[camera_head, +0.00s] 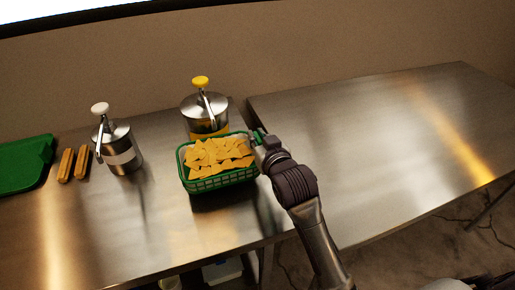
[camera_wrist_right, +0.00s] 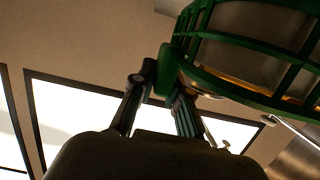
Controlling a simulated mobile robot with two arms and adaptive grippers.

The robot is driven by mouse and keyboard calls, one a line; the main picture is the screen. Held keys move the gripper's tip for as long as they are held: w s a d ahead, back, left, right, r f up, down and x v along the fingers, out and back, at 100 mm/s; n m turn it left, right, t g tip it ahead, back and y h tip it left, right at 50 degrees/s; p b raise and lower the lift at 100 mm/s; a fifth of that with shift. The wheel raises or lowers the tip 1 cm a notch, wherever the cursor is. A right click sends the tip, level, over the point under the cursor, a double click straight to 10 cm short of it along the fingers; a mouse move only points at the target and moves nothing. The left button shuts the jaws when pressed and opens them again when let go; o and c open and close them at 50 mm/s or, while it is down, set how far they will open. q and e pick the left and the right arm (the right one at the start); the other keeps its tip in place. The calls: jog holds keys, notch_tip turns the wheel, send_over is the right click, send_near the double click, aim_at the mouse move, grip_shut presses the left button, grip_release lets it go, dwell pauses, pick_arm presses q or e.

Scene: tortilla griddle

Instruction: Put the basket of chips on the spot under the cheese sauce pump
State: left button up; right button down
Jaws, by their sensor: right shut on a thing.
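The green basket (camera_head: 222,178) full of yellow chips (camera_head: 215,155) is in the middle of the head view, in front of the yellow-topped pump (camera_head: 204,108) and overlapping its lower part. My right gripper (camera_head: 258,138) is shut on the basket's right rim. In the right wrist view the fingers (camera_wrist_right: 162,85) close on the basket's green rim, and the basket (camera_wrist_right: 255,65) fills the upper right. A dark shadow lies below the basket; I cannot tell whether it touches the table. The spot under the pump is hidden. My left gripper is out of view.
A white-topped pump (camera_head: 118,148) stands to the left. Beside it are two hot-dog-like items (camera_head: 73,164) and a green tray (camera_head: 24,166). A second steel table (camera_head: 380,140) to the right is bare, with a gap between the tables.

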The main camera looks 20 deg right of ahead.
notch_tip(320, 180, down, 4)
jog(key=shift+r, duration=0.1)
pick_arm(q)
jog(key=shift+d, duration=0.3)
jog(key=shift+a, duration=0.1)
pick_arm(e)
jog(key=shift+f, duration=0.2)
jog(key=c, duration=1.2)
grip_release()
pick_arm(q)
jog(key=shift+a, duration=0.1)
pick_arm(e)
jog(key=shift+o, duration=0.2)
